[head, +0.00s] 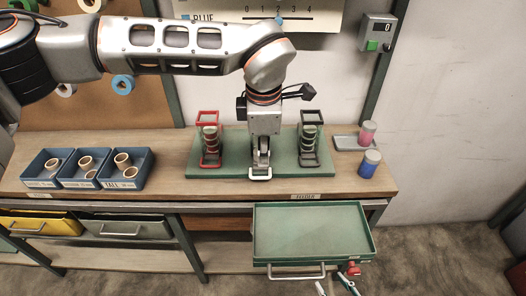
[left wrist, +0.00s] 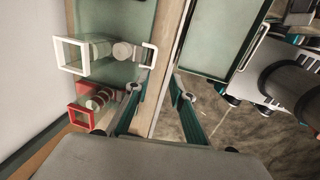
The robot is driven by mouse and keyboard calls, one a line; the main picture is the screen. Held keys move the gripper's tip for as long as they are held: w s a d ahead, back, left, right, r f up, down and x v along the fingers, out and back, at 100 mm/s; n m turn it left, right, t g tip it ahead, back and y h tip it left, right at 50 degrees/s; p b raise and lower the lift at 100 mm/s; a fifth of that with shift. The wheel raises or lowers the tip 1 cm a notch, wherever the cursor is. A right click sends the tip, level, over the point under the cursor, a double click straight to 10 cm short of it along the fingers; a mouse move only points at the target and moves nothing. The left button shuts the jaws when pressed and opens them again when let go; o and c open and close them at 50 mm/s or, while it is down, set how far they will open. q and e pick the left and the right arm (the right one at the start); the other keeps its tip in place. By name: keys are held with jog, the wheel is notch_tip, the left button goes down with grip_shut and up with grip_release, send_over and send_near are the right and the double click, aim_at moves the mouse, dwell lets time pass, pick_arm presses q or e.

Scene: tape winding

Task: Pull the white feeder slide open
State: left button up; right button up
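The white feeder slide shows its white handle (head: 260,174) at the front edge of the green feeder base (head: 285,173), between a red feeder (head: 210,145) and a black one (head: 310,145). My left gripper (head: 262,160) points down just behind the handle and hides most of the white feeder. In the left wrist view, the white frame (left wrist: 64,57) and handle (left wrist: 150,48) lie beyond the left finger. The left fingers (left wrist: 160,82) are apart, with nothing clearly held. My right gripper (head: 337,288) is partly visible at the bottom edge, fingers apart.
Blue bins (head: 88,182) with rolls stand on the left of the bench. A green tray drawer (head: 310,232) sticks out below the bench front. Pink (head: 367,133) and blue (head: 369,165) jars stand at the right.

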pick_arm(q)
jog(key=shift+c, duration=1.3)
jog(key=s+d+f+n+g+h, duration=0.4)
jog(key=s+d+f+n+h, duration=0.25)
jog(key=s+d+h, duration=0.4)
jog(key=n+t+h, duration=0.2)
jog(key=n+t, duration=1.1)
jog(key=n, duration=0.9)
send_near(257, 188)
jog(key=shift+y, duration=0.25)
jog(key=d+r, duration=0.1)
jog(key=w+d+r, duration=0.1)
jog(key=r, duration=0.1)
jog(key=shift+w+d+r, duration=0.2)
jog(key=shift+r, duration=0.05)
jog(key=shift+w+a+f, duration=0.1)
jog(key=shift+w+f, duration=0.05)
jog(key=x, duration=0.7)
jog(key=shift+w, duration=0.25)
grip_shut()
